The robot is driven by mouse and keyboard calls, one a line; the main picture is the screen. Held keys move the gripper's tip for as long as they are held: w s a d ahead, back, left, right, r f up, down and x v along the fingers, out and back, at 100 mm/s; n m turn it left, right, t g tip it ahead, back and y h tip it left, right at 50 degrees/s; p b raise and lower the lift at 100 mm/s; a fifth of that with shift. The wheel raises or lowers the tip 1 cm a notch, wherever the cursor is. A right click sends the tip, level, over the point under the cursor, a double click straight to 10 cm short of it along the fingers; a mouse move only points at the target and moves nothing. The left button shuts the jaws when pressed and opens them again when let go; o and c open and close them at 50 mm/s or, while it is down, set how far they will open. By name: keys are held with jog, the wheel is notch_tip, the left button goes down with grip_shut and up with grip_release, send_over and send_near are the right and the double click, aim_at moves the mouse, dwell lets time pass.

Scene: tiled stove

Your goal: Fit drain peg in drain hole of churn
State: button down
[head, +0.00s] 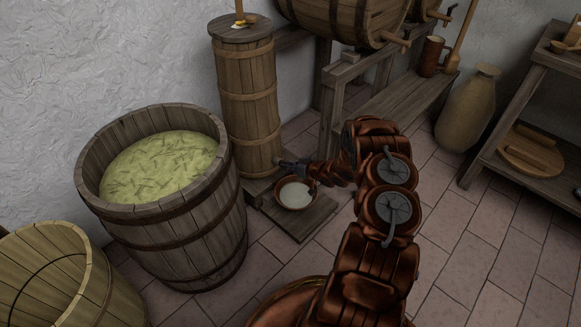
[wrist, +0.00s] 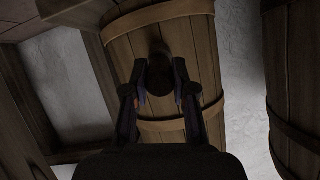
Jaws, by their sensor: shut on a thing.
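The churn (head: 250,95) is a tall, narrow wooden barrel with hoops, standing by the white wall. My gripper (head: 281,164) is low at the churn's right side, with its fingertips close to the staves. In the wrist view the churn (wrist: 191,40) fills the middle, and my gripper (wrist: 160,75) points at it. The fingers are shut on a small dark thing, the drain peg (wrist: 160,62), in front of the staves. The shade there is deep. I cannot tell whether the peg touches the churn or sits in the drain hole, which I cannot make out.
A bowl (head: 297,205) of whitish liquid stands on a low wooden board (head: 307,223) just below my gripper. A large tub (head: 190,235) of green-yellow stuff stands left of the churn. A bench (head: 405,105) and a clay jar (head: 466,110) are to the right. Tiled floor lies open at right.

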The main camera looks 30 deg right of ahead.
jog(key=shift+w+f, duration=0.1)
jog(key=shift+w, duration=0.2)
jog(key=c, duration=0.9)
grip_release()
jog(key=shift+o, duration=0.2)
jog(key=v, duration=1.2)
